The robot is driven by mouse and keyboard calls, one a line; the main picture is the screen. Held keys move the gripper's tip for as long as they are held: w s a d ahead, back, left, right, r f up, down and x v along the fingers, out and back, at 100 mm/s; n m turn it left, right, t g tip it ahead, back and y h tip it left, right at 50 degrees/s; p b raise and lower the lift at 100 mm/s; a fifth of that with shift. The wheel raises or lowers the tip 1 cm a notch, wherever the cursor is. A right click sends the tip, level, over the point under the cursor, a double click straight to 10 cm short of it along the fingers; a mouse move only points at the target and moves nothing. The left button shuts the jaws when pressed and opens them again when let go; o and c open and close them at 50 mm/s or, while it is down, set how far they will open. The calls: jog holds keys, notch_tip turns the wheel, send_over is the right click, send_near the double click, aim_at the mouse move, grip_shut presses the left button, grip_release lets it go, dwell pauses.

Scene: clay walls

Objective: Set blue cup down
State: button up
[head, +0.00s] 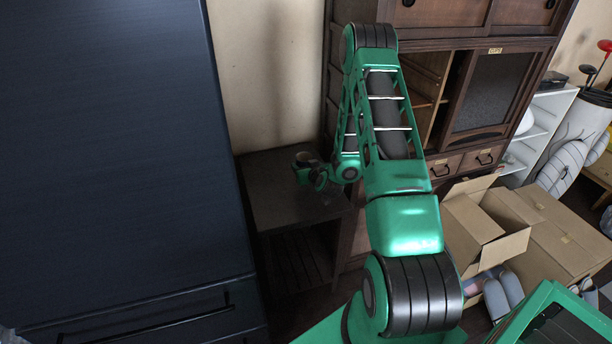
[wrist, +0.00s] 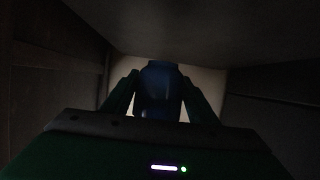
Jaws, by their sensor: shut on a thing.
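The blue cup (wrist: 158,80) shows dimly in the wrist view, between the two green fingers of my gripper (wrist: 160,92). The gripper is shut on it. The picture is very dark, so the cup's rim and base are hard to make out. In the head view the end of my arm (head: 312,170) is over or beside a small dark side table (head: 268,205). I cannot tell whether the cup touches a surface.
A tall dark blue cabinet (head: 110,150) stands at the left of the side table. A wooden cupboard (head: 455,35) stands behind my arm. Open cardboard boxes (head: 485,225) are on the right. A dark flat surface (wrist: 185,25) fills the top of the wrist view.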

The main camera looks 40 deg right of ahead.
jog(key=shift+d+f, duration=0.3)
jog(key=shift+d, duration=0.05)
jog(key=shift+f, duration=1.85)
jog(key=shift+f, duration=0.15)
jog(key=o, duration=1.1)
